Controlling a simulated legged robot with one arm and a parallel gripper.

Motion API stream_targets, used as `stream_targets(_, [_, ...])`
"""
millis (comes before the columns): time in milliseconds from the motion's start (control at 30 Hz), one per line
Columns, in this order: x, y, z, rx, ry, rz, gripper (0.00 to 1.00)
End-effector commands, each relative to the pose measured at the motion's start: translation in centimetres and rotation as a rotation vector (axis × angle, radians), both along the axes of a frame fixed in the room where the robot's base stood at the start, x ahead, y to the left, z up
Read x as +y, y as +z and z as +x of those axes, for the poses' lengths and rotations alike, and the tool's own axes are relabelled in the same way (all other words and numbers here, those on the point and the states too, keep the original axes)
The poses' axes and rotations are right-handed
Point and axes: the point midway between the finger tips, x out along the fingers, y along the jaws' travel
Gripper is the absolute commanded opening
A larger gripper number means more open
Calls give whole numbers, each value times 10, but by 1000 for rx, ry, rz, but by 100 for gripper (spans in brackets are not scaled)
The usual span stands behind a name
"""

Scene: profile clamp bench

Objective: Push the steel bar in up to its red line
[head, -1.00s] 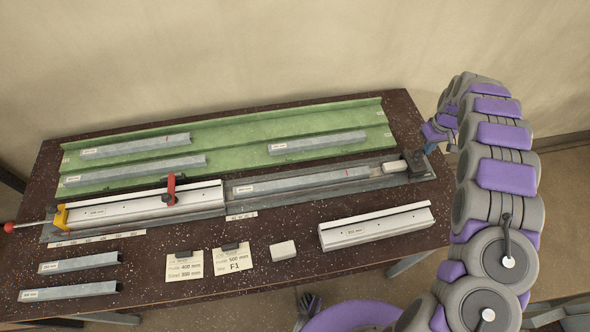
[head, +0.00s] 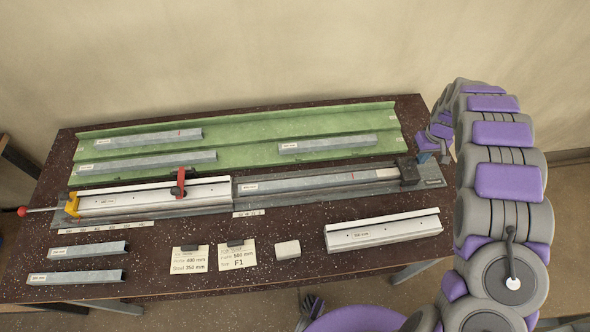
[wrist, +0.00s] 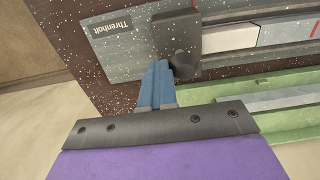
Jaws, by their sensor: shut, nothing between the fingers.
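The steel bar (head: 285,184) lies in the channel of the long grey fixture (head: 434,183), right of the clamped white profile (head: 120,199). Its red line (head: 352,176) shows near its right end, outside the profile. A pale piece (wrist: 230,38) sits between the bar and a dark end block (head: 408,173). The bar's red line also shows at the right edge of the wrist view (wrist: 315,30). My gripper (wrist: 157,72) has its blue fingers shut and empty, close against the block's dark knob (wrist: 182,65); contact is unclear. In the head view my gripper (head: 427,150) is just behind the block.
A green rack (head: 240,130) behind holds several steel bars. A red-handled clamp (head: 181,183) and yellow stop (head: 72,205) stand on the fixture. In front lie two bars, cards (head: 238,256), a small pale block (head: 287,250) and a loose white profile (head: 383,231).

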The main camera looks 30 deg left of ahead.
Motion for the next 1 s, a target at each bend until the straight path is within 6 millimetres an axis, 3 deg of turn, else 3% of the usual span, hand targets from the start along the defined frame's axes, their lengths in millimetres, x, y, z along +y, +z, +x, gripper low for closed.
stream_targets(1000, [58, 0, -39, 1, 2, 0, 0])
